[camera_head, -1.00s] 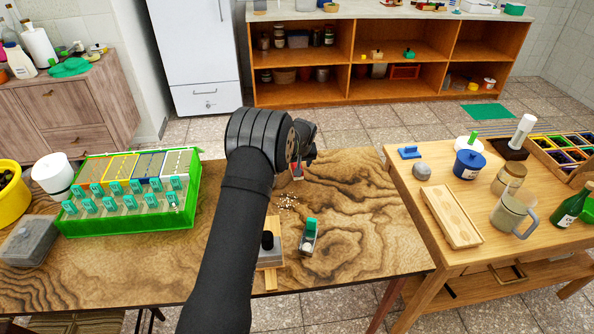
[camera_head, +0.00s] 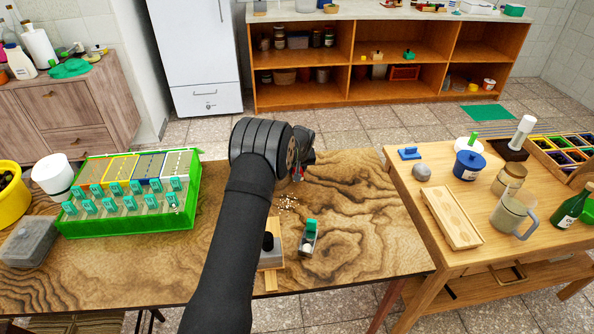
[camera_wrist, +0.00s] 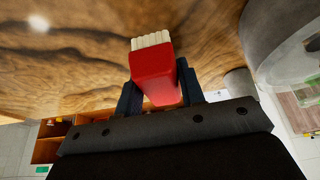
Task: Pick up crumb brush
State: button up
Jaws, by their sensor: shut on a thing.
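The crumb brush (camera_wrist: 155,75) has a red body and a row of pale bristles, and it shows in the middle of the wrist view. My gripper (camera_wrist: 160,88) is shut on it, with one dark finger on each side of the red body. In the head view my gripper (camera_head: 298,171) is over the far part of the wooden table (camera_head: 375,215), mostly hidden behind my wrist. Only a small bit of red shows there. I cannot tell exactly how far the brush is above the table.
Pale crumbs (camera_head: 288,203) lie near the table's middle. A small green-and-grey container (camera_head: 308,238) and a board with a black knob (camera_head: 270,258) stand nearer. A green tray (camera_head: 125,222) is at left. The table's right part is clear.

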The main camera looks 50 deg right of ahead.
jog(key=shift+r, duration=0.1)
notch_tip(320, 180, up, 4)
jog(key=shift+r, duration=0.1)
jog(key=s+r, duration=0.6)
jog(key=s, duration=0.5)
jog(key=shift+s+a+r, duration=0.3)
jog(key=shift+o, duration=0.7)
